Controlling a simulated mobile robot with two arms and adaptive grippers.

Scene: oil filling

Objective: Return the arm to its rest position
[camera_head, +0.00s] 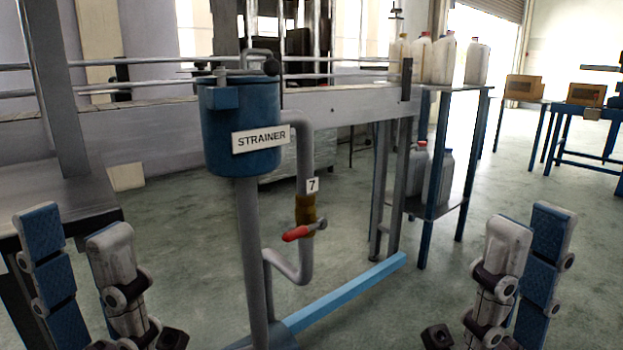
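My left arm shows at the bottom left, with blue segments and a pale jointed part beside them. Dark parts of my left gripper (140,335) show low at the frame edge. My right arm mirrors it at the bottom right, and dark parts of my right gripper (462,334) show at the bottom edge. Both grippers are cut off by the frame, so how far their fingers are apart cannot be told. I see nothing held in either. Both stand apart from the blue strainer tank (230,105) and the red valve handle (296,234) between them.
The strainer's grey pipe (250,235) stands in the middle, with a light blue floor beam (345,299) running right. A grey table (70,195) is at the left. A blue-legged shelf (430,205) holds several jugs (443,60). The floor at right centre is clear.

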